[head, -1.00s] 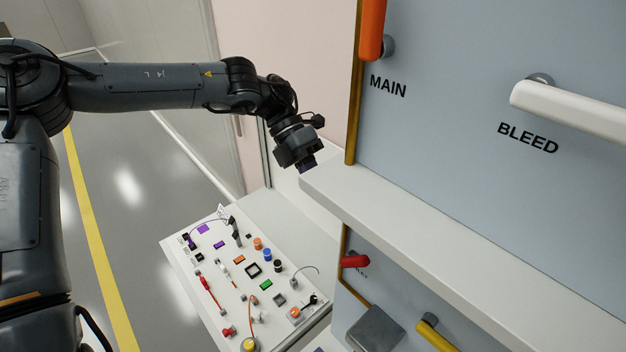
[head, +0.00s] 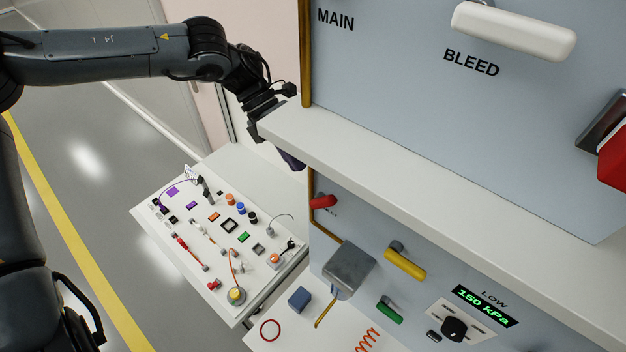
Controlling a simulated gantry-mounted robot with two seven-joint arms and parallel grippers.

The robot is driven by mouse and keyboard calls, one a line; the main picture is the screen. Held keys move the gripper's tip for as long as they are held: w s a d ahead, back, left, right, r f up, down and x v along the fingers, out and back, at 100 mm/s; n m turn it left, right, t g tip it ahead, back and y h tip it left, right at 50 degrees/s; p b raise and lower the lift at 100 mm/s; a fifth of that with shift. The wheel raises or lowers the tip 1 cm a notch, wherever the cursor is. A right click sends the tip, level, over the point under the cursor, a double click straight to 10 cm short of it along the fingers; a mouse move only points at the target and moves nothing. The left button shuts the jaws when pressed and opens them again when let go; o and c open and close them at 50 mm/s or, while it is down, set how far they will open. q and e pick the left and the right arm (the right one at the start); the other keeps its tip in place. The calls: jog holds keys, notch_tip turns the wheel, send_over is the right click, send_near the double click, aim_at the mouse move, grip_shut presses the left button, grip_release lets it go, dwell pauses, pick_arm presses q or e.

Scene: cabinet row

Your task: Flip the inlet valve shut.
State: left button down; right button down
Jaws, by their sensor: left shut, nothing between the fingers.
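A red valve handle (head: 323,201) sticks out at the upper left of the lower grey panel, just under the white shelf. The small label beside it is too small to read for certain, so I cannot confirm it is the inlet valve. My left gripper (head: 291,160) is left of and above this handle, apart from it, at the shelf's left end. The shelf corner hides part of the gripper; its dark purple fingertips show below the shelf edge, shut and empty. My right gripper is not in view.
The white shelf (head: 430,185) juts out above the lower panel. A yellow handle (head: 405,263), green handle (head: 389,312), grey box (head: 349,266) and dial (head: 454,328) sit to the right. A white board (head: 190,240) with small parts lies at lower left.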

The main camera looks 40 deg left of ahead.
aim_at(323, 198)
pick_arm(q)
jog(key=shift+d+r+p+x, duration=0.15)
jog(key=shift+p+x, duration=0.35)
jog(key=shift+x, duration=1.2)
jog(key=shift+d+r+p+x, duration=0.15)
jog(key=shift+p+x, duration=0.35)
jog(key=shift+x, duration=1.25)
jog(key=shift+w+d+f+b, duration=0.1)
jog(key=shift+d+f+b, duration=0.2)
jog(key=shift+b, duration=0.95)
jog(key=shift+d, duration=0.1)
jog(key=shift+r, duration=0.25)
